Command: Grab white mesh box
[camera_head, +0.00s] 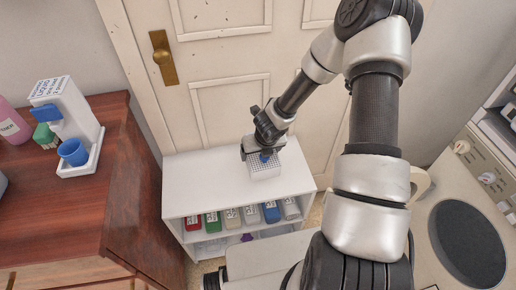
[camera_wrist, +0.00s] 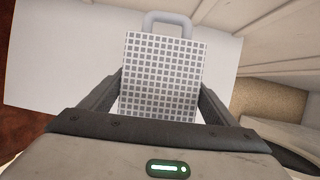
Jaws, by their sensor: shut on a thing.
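The white mesh box (camera_head: 265,171) is on or just above the white top of a low shelf unit, near its back right. In the wrist view the white mesh box (camera_wrist: 160,75) shows a grid of grey squares and a pale handle loop at its far end. My gripper (camera_head: 258,153) reaches down over it from the right. In the wrist view, the two fingers of my gripper (camera_wrist: 158,100) lie along the left and right sides of the box, shut on it. Whether the box's underside touches the shelf is hidden.
The white shelf unit (camera_head: 200,180) holds several coloured jars on its upper shelf, and its top is otherwise clear. A reddish wooden dresser (camera_head: 118,190) with bottles and a white dispenser (camera_head: 75,120) stands at left. A door (camera_head: 215,70) is behind; a stove-like appliance (camera_head: 470,200) is at right.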

